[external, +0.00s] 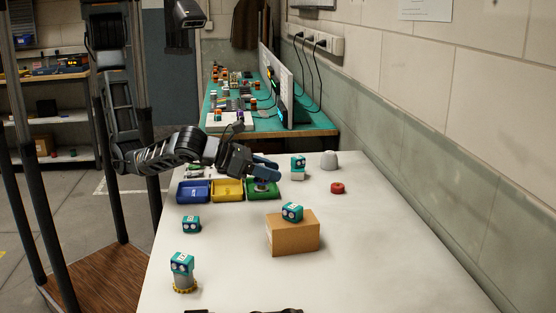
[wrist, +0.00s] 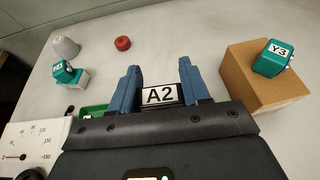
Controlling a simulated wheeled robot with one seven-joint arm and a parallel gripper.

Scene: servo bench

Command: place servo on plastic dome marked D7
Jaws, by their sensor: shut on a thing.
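My gripper (external: 265,168) reaches over the green bin. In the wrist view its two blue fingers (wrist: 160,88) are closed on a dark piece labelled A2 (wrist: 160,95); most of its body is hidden. A pale dome (external: 329,161) stands at the far end of the table, apart from my gripper; it is also in the wrist view (wrist: 65,48). No D7 mark is readable on it. Teal servos stand on a white block (external: 298,162), on a cardboard box (external: 292,212), on the bare table (external: 191,223) and on a grey cylinder (external: 182,262). The box one reads Y3 (wrist: 272,57).
Blue (external: 193,191), yellow (external: 227,190) and green (external: 263,194) bins stand in a row below my gripper. A red round piece (external: 337,188) lies near the dome. The cardboard box (external: 293,236) stands mid-table. The table's right side is clear.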

